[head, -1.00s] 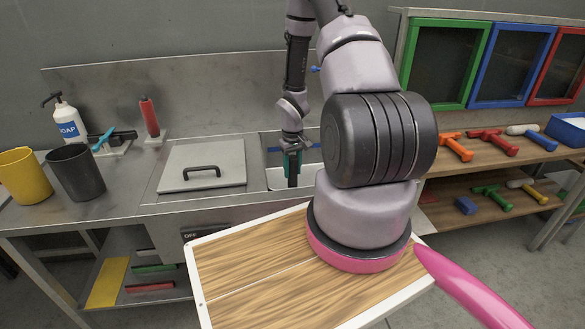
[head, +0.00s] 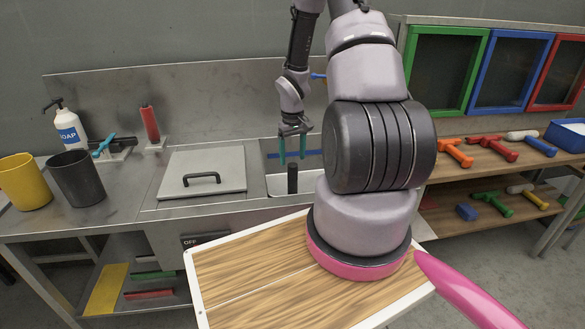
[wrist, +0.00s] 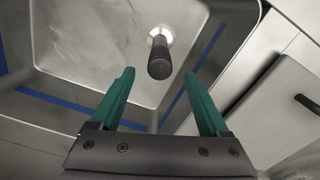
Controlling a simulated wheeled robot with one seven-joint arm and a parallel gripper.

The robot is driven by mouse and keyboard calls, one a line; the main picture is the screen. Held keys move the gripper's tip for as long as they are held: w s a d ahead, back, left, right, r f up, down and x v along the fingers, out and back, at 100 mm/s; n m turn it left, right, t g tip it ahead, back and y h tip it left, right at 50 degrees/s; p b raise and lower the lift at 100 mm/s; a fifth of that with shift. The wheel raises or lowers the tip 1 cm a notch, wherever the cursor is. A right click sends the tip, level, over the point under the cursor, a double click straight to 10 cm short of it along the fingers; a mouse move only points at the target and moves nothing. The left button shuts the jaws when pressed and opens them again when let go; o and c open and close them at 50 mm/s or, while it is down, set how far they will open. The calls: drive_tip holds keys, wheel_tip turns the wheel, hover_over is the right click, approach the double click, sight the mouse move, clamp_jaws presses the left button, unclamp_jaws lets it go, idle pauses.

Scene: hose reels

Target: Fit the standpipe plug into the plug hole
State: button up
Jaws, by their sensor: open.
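The standpipe plug (head: 292,179) is a dark upright cylinder standing on its own in the sink basin (head: 277,185). In the wrist view the plug (wrist: 159,58) has its lower end within the bright round ring of the plug hole (wrist: 167,34). How deep it sits I cannot tell. My gripper (head: 293,158) is open and empty above the plug, its two green fingers apart. In the wrist view the fingers of my gripper (wrist: 160,80) stand either side of the plug's line, clear of it.
A grey lid with a black handle (head: 202,179) covers the counter left of the basin. A red bottle (head: 150,124), a soap bottle (head: 70,130), a black cup (head: 76,178) and a yellow cup (head: 24,182) stand further left. Shelves with tools are at right.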

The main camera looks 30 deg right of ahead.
drive_tip(key=shift+r, duration=1.1)
